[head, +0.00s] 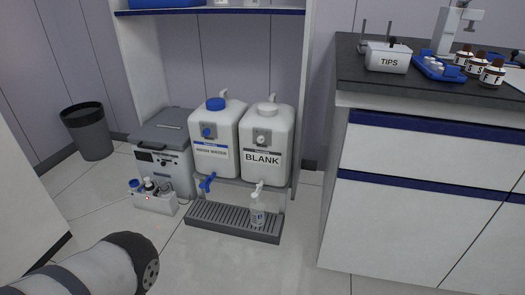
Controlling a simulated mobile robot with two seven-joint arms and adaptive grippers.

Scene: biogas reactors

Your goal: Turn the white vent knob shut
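A white jug labelled BLANK (262,170) stands on a low grey stand below the shelf. A small round white knob (262,139) sits high on its front, above the label. Whether it is open or shut cannot be told at this size. The jug also has a white cap (267,107) on top and a white tap (257,189) at its base. A small clear bottle (257,214) stands under that tap on the grated drip tray (215,219). Neither gripper shows. Only a part of my arm enters at the lower left.
A wash water jug (212,165) with a blue knob, cap and tap stands left of the white one. A grey box (162,158) and a small bottle carrier (155,203) are further left. A cabinet (410,215) bounds the right. The floor in front is clear.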

